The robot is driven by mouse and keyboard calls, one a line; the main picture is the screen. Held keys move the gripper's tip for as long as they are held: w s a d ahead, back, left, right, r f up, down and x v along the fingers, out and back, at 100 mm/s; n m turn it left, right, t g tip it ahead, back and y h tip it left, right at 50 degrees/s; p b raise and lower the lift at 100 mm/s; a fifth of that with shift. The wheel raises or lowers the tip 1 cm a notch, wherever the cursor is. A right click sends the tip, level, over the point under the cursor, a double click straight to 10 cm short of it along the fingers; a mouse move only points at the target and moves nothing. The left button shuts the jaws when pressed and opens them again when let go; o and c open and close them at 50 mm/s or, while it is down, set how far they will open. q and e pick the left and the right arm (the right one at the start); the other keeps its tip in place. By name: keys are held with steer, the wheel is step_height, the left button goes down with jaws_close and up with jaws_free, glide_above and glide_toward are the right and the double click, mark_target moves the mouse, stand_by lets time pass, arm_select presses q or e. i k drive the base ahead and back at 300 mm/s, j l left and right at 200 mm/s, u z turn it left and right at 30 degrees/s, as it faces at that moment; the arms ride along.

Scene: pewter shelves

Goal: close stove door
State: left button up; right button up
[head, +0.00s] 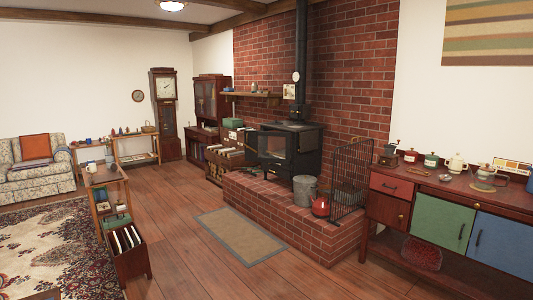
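The black wood stove (308,150) stands on a raised brick hearth (300,215) against the brick wall, right of centre in the head view. Its door (272,146) has a dark frame with a pale glass pane and is on the stove's left-facing side. The door seems to stand out from the body, but at this distance I cannot tell how far it is open. Neither of my grippers is in view.
A mat (240,236) lies before the hearth. Wooden floor is clear around it.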

mark_target(251, 137)
steer(key=i+l, duration=0.2)
steer(key=i, duration=0.3)
steer(key=i+l+z, duration=0.15)
steer(key=i, duration=0.3)
steer(key=i+j+u, duration=0.1)
steer(key=i+u, duration=0.3)
steer(key=i, duration=0.15)
steer(key=i+l+u, duration=0.1)
steer(key=i+u, duration=0.3)
steer(key=i+l+u, duration=0.4)
steer(key=i, duration=0.25)
steer(key=i+j, duration=0.1)
steer(key=i, duration=0.35)
steer(key=i+j+z, duration=0.1)
steer(key=i, duration=0.4)
steer(key=i+j, duration=0.15)
steer(key=i, duration=0.3)
steer(key=i+j, duration=0.15)
steer(key=i, duration=0.3)
steer(key=z, duration=0.05)
